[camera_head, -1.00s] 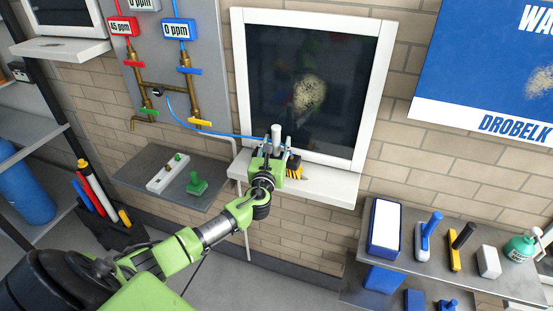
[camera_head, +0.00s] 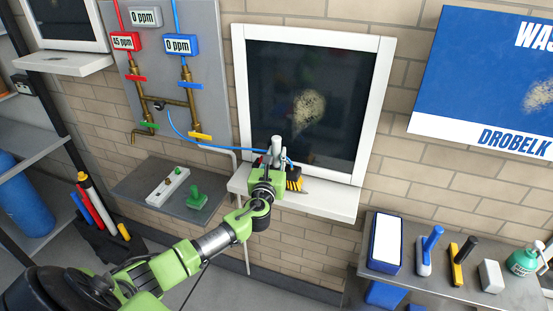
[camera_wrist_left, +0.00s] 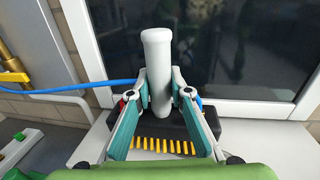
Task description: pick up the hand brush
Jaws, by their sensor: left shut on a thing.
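The hand brush sits on the white window sill. Its black body with yellow bristles (camera_head: 294,181) shows just right of my left gripper (camera_head: 275,163) in the head view. In the wrist view the black body (camera_wrist_left: 205,127) lies behind the fingers, with a row of yellow bristles along its near edge. A light grey upright handle (camera_wrist_left: 157,65) rises at its middle. My left gripper (camera_wrist_left: 162,98) is shut on this handle, one finger on each side. The handle's lower end is partly hidden. My right gripper is not in view.
A blue hose (camera_head: 228,149) runs from the pipes to behind the handle. The dark window (camera_head: 318,100) stands close behind. The sill (camera_head: 335,203) is bare to the right. A grey shelf (camera_head: 339,285) at right holds several tools; another shelf (camera_head: 135,184) is at left.

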